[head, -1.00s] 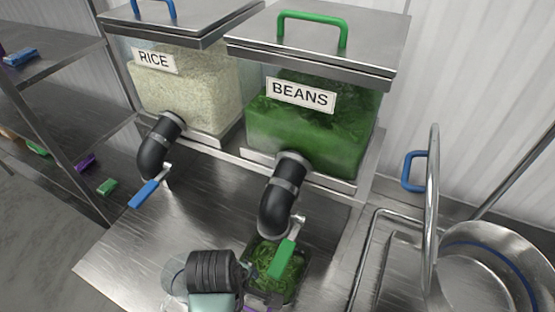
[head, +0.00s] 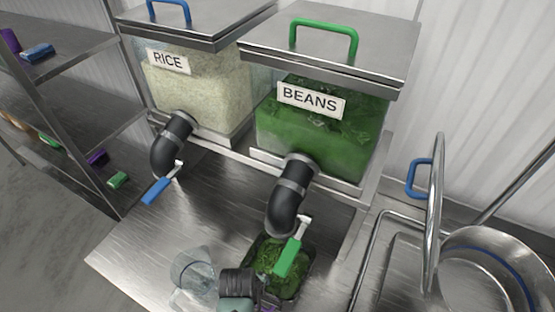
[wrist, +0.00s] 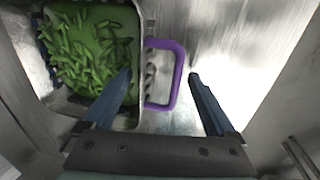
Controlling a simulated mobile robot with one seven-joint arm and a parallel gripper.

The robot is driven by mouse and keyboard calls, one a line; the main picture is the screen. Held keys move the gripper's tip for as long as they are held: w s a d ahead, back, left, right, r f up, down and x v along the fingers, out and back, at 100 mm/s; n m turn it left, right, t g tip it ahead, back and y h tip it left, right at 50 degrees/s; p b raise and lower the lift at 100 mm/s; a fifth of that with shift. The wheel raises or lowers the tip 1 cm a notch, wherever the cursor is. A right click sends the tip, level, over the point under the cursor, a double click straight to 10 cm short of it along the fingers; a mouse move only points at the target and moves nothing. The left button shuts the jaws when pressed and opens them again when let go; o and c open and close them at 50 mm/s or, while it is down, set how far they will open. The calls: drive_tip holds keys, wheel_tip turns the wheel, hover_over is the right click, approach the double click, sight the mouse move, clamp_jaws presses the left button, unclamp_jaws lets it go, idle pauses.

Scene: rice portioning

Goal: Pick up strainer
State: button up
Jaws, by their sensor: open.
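The strainer (head: 296,255) is a box-shaped vessel full of green beans, standing on the steel counter under the beans spout. Its purple handle (wrist: 178,78) shows clearly in the wrist view and is mostly hidden by my arm in the head view. The beans inside fill the upper left of the wrist view. My gripper (wrist: 160,74) is open and empty. The handle appears between its two fingers in the picture, with the left fingertip overlapping the bean-filled part. I cannot tell the height of the fingers above the handle. The fingers are hidden in the head view.
The beans dispenser (head: 325,130) has a black spout and green lever (head: 289,257) just above the strainer. The rice dispenser (head: 200,85) stands to its left. Clear containers (head: 192,268) sit left of my wrist. A sink with a pot (head: 470,265) is at right, a shelf (head: 55,75) at left.

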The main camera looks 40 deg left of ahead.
clamp_jaws()
drive_tip(key=shift+w+r, duration=0.1)
idle(0.7)
